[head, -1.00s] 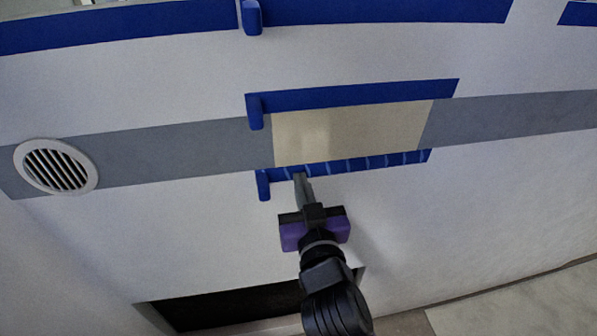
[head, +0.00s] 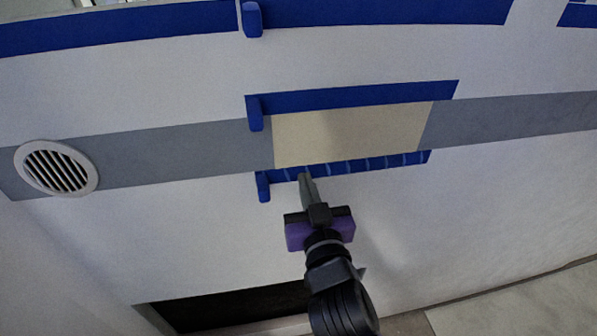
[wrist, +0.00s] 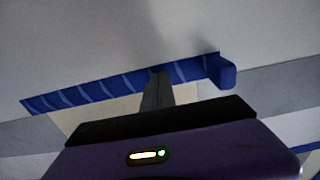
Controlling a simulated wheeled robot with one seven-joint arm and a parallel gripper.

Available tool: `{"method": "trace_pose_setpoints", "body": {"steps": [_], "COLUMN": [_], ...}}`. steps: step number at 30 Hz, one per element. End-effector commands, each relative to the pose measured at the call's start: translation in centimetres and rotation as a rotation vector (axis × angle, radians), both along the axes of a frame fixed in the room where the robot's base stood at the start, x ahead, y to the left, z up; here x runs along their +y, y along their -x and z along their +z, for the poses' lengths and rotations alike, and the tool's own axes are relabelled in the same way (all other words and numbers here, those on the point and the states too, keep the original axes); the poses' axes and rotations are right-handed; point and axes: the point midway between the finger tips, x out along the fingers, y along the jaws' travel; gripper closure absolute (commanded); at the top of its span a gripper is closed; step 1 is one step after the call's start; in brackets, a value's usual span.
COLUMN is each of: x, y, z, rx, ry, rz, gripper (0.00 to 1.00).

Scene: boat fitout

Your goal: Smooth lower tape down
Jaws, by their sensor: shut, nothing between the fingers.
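The lower tape (head: 375,163) is a blue strip along the bottom edge of a cream panel (head: 345,135) on the white wall. It has several lighter slanted creases along its length and a tab (head: 263,187) hanging at its left end. My gripper (head: 305,180) is shut and empty, with its fingertips at the lower tape near the left end; I cannot tell if they press on it. In the wrist view the lower tape (wrist: 110,88) runs behind the fingertips (wrist: 158,75), with its tab (wrist: 228,73) to the right.
An upper blue tape (head: 360,95) borders the panel's top, with a tab at its left. A grey stripe (head: 190,150) crosses the wall, with a round vent (head: 56,168) at left. A dark opening (head: 230,305) lies below. The wall right of my arm is clear.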

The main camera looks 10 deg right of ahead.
Motion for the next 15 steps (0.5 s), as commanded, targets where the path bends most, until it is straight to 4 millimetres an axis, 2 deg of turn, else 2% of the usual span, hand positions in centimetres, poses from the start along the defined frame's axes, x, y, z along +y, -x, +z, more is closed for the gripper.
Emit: {"method": "trace_pose_setpoints", "body": {"steps": [9, 15], "x": [-2.5, -2.8], "y": [-0.1, -0.2], "z": [0.2, 0.0], "rx": [0.000, -0.001], "ry": [0.000, -0.001], "rz": [-0.001, 0.001], "gripper": [1.00, 1.00]}}
